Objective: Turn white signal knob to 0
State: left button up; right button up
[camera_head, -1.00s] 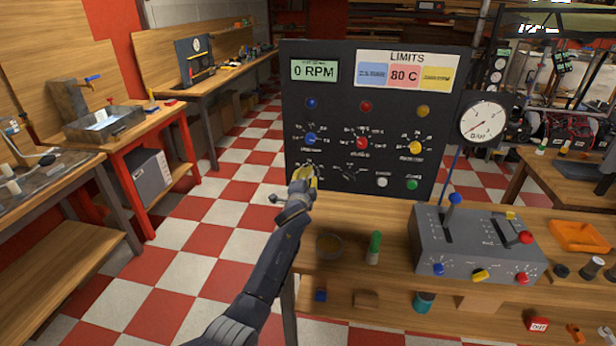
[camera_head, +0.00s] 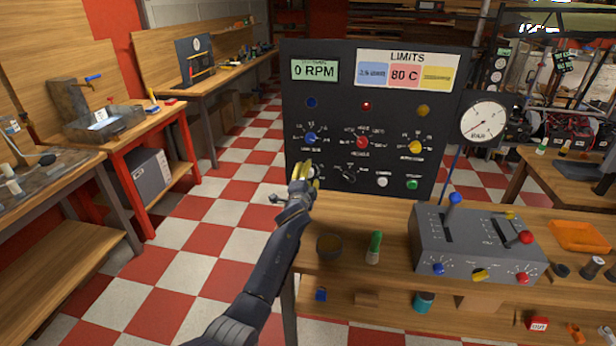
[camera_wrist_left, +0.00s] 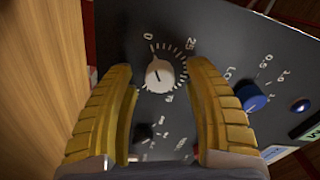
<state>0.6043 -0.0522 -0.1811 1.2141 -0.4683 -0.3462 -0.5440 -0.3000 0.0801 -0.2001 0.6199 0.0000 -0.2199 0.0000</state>
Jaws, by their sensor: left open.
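The white signal knob (camera_wrist_left: 160,75) sits on the dark panel inside a printed scale with 0 at one end and 25 marked further round. I cannot clearly tell where its pointer stands. My left gripper (camera_wrist_left: 163,72) is open, with one yellow finger on each side of the knob and a gap to both. In the head view my left gripper (camera_head: 302,172) is at the panel's lower left and largely hides the knob. The dark panel (camera_head: 295,75) stands upright behind the bench. My right gripper is not in view.
Blue (camera_head: 311,139), red (camera_head: 362,143) and yellow (camera_head: 415,147) knobs sit above on the panel. The blue knob also shows close to the right finger in the wrist view (camera_wrist_left: 251,97). A grey control box (camera_head: 470,245) and a green-topped item (camera_head: 374,247) stand on the bench.

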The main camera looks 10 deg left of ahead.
pick_arm(q)
jog(key=shift+s, duration=0.1)
jog(key=s, duration=1.2)
jog(key=shift+a, duration=0.1)
